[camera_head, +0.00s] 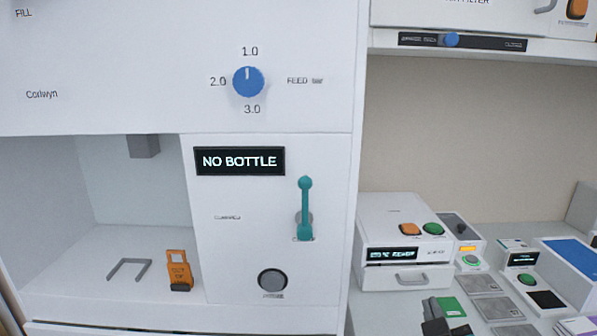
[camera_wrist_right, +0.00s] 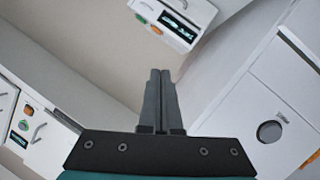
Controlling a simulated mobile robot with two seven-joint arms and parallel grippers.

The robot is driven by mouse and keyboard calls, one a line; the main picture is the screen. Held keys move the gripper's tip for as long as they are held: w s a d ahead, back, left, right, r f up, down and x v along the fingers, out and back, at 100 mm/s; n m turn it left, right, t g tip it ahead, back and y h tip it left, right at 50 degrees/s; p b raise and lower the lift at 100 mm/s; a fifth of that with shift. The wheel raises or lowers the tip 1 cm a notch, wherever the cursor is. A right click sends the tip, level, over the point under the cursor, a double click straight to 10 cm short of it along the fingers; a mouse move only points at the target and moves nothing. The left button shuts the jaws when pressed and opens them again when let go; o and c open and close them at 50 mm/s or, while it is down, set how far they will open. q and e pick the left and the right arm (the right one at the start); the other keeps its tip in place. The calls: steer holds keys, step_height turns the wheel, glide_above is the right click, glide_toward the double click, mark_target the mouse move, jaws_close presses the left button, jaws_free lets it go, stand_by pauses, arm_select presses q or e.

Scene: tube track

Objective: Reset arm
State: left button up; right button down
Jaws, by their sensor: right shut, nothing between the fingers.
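My right gripper (camera_head: 434,310) shows as a small dark shape at the bottom edge of the head view, right of centre, in front of the bench devices. In the right wrist view its two dark grey fingers (camera_wrist_right: 160,74) are together, with nothing held between them. Most of the right arm is outside the head view. My left gripper and arm do not show.
The white machine (camera_head: 328,163) has a blue dial (camera_head: 248,82), a "NO BOTTLE" display (camera_head: 239,161), a teal lever (camera_head: 305,208) and a round grey button (camera_head: 272,281). An orange tag (camera_head: 178,268) stands in its bay. A white box (camera_head: 405,219) and several small devices crowd the bench.

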steer(key=s+a+f+m+g+y, duration=0.1)
steer(key=s+a+f+g+y, duration=0.15)
steer(key=s+f+g, duration=0.6)
steer(key=s+a+f+g+y, duration=0.2)
steer(key=s+a+f+g, duration=0.1)
steer(key=s+f, duration=0.95)
step_height(320, 180, down, 24)
steer(key=s+b, duration=0.2)
steer(key=b, duration=0.3)
steer(key=s+d+f+g+b, duration=0.2)
steer(key=s+d+f+b, duration=0.1)
steer(key=s+f, duration=1.3)
step_height(320, 180, down, 4)
steer(key=shift+r+b, duration=0.2)
steer(key=shift+b, duration=0.6)
steer(key=shift+h, duration=0.25)
